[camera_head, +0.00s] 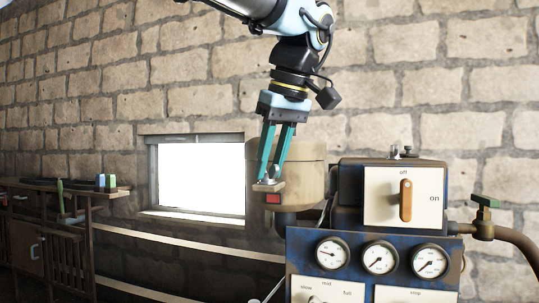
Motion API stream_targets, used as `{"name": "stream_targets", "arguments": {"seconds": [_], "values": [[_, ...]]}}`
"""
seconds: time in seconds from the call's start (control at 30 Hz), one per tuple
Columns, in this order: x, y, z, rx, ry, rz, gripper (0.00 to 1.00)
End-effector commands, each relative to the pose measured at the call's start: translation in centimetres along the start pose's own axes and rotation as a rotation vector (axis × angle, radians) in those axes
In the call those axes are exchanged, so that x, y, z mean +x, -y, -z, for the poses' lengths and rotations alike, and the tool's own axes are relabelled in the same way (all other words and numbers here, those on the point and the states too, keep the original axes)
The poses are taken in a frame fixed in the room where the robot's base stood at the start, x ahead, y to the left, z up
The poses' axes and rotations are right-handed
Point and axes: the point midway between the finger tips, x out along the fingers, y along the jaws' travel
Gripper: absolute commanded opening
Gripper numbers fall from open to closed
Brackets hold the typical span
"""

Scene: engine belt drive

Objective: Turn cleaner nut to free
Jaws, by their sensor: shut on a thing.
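My gripper (270,174) has teal fingers and reaches down from above in the head view. It is shut on a small grey metal piece, which looks like the cleaner nut (271,174), between its fingertips. The nut is partly hidden by the fingers. It sits just above a small tan ledge (264,187) at the left front of a beige round canister (303,173), which looks like the air cleaner. A red rectangle (273,198) shows just below the ledge.
A blue engine panel with gauges (379,258) stands at lower right, below a box with an orange off/on lever (405,200). A pipe valve with a green handle (485,201) is at far right. A wooden bench (40,225) stands at left. Open air lies left of the canister.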

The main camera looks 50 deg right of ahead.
Motion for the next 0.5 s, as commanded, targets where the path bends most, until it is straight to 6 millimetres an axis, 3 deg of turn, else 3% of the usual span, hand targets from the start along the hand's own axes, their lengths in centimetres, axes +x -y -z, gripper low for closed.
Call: {"name": "stream_targets", "arguments": {"seconds": [0.5], "values": [[-0.28,-0.37,0.25,-0.406,-0.001,0.169,0.00]]}}
